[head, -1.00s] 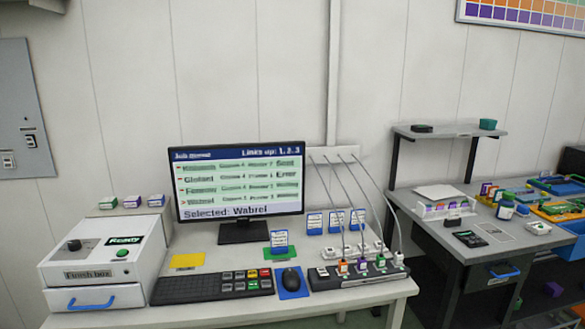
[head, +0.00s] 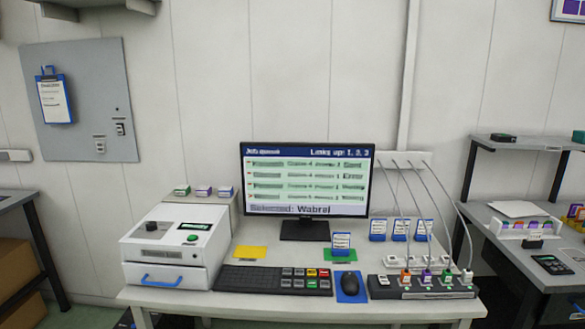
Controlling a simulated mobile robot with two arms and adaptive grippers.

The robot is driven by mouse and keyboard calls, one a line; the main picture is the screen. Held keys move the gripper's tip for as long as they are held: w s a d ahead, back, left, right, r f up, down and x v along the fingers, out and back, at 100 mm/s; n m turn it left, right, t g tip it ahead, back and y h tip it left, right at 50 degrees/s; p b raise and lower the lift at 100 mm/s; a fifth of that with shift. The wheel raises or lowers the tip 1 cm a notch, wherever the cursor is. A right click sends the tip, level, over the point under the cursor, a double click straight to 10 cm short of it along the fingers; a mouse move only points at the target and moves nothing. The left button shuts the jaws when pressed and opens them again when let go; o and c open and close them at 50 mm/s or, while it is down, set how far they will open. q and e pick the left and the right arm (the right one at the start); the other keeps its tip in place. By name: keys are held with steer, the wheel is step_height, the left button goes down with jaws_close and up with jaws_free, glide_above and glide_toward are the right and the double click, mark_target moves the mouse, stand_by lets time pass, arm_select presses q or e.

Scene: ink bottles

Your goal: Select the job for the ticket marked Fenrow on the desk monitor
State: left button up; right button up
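The desk monitor (head: 306,180) stands at the back of the white desk. Its screen lists several job rows that are too blurred to read now. The bottom line reads "Selected: Wabrel" and the header reads "Links up: 1, 2, 3". A black keyboard (head: 258,280) with coloured keys at its right end lies in front of the monitor. A dark mouse (head: 349,283) sits on a blue pad to its right. A blue-and-white ticket card (head: 341,242) stands on a green mat; its text is unreadable. Neither gripper is in view.
A white box machine (head: 175,245) with a blue handle stands at the desk's left. A dark hub (head: 423,287) with several upright cables is at the right. A yellow note (head: 250,252) lies behind the keyboard. A second workbench (head: 500,235) stands to the right.

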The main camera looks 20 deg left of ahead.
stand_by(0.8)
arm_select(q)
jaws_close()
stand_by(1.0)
